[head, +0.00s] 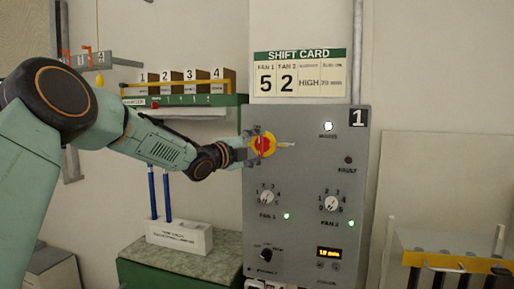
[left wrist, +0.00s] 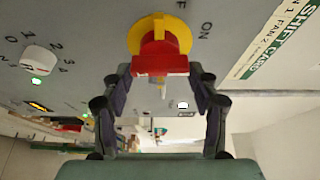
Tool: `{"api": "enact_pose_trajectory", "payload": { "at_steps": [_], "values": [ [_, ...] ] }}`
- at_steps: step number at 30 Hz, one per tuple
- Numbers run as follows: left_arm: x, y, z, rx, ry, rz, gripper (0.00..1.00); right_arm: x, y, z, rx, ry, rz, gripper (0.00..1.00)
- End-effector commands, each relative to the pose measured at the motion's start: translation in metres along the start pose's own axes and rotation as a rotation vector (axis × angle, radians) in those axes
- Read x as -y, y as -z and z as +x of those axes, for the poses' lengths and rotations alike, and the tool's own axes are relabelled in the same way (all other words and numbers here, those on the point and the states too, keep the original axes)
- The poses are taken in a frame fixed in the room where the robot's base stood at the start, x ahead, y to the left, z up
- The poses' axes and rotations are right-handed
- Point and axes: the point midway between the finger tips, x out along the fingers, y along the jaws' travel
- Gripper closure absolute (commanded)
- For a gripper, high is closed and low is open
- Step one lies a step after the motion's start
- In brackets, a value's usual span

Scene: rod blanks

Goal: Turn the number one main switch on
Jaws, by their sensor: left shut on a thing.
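The main switch (head: 265,146) is a red handle on a yellow plate, high on the left of the grey panel (head: 300,175) marked 1. My left gripper (head: 254,149) is at this switch. In the left wrist view my left gripper (left wrist: 161,84) has one finger on each side of the red handle (left wrist: 160,64) and is shut on it. The yellow plate (left wrist: 156,22) shows behind the handle. An ON label (left wrist: 207,30) is printed beside it, and part of another label shows at the top edge. My right gripper is not in view.
The panel has a lit white lamp (head: 328,126), a dark fault lamp (head: 348,160), two fan knobs (head: 267,198) with green lights, a black knob (head: 266,254) and a lit display (head: 329,253). The shift card (head: 300,74) hangs above. A rod holder (head: 180,238) stands left.

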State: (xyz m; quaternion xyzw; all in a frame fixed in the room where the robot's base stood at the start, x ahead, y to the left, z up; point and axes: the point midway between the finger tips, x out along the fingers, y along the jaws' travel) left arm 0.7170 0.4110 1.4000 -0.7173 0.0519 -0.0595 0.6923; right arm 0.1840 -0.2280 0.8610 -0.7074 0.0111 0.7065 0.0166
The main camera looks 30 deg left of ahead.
Motion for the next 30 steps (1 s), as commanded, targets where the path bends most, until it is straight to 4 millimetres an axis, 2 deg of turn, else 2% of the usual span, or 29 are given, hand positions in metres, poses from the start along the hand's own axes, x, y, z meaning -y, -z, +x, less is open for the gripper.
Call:
{"api": "enact_pose_trajectory", "payload": {
  "at_steps": [1,20,21,28,30],
  "values": [
    [0.0069,-0.0016,0.0001,0.003,0.007,0.015,0.97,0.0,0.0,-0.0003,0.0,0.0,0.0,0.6],
    [0.0072,-0.0017,0.0001,0.003,-0.008,0.054,0.97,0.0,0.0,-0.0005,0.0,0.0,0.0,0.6],
    [0.0072,-0.0017,0.0001,0.003,-0.008,0.054,0.37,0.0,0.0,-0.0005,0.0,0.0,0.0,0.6],
    [0.0046,-0.0013,0.0,0.002,-0.012,0.051,0.17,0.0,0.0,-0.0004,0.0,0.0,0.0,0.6],
    [0.0038,-0.0011,0.0,0.002,-0.014,0.051,0.17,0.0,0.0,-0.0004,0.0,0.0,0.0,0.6]
  ]
}}
